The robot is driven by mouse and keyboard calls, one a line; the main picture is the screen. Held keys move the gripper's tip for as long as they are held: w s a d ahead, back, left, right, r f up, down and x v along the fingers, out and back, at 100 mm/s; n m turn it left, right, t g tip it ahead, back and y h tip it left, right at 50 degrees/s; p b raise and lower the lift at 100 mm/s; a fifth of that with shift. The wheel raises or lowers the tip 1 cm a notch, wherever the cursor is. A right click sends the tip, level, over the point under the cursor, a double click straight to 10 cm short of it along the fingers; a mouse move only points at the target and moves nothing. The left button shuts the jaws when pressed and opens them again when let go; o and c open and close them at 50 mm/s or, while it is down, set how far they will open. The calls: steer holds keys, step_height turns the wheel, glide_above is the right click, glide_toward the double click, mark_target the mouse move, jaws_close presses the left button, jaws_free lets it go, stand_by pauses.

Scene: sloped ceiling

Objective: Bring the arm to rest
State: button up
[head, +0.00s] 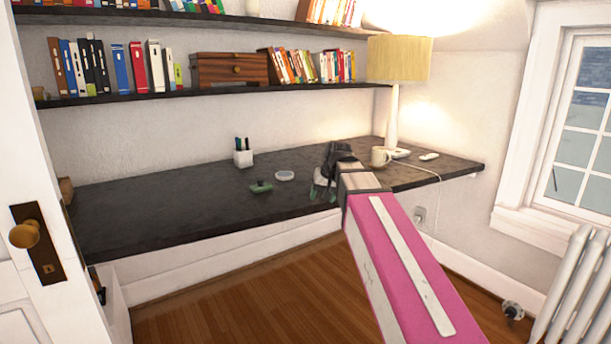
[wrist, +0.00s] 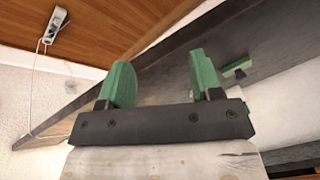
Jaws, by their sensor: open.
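My arm reaches from the lower right toward the dark desk (head: 200,205). My gripper (head: 324,190) is at the arm's end, over the front part of the desk, with its green fingertips pointing down. In the wrist view, the two green fingers of my gripper (wrist: 161,82) stand apart with nothing between them. The gap to the desk top is hard to judge.
A green object (head: 261,187), a pale round dish (head: 285,176) and a white pen cup (head: 243,158) are left of my gripper. Shelves (head: 215,95) hang above. A radiator (head: 570,290) is at right.

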steer(key=s+d+f+g+h, duration=0.1)
steer(key=s+d+f, duration=0.3)
steer(key=f, duration=0.6)
steer(key=s+d+f+g+h, duration=0.1)
steer(key=s+d+f, duration=0.3)
steer(key=f, duration=0.7)
steer(key=s+d+f+g, duration=0.1)
steer(key=s+d+f, duration=0.4)
steer(key=f, duration=0.5)
steer(key=shift+s+f+m+h, duration=0.4)
steer(key=shift+s, duration=0.5)
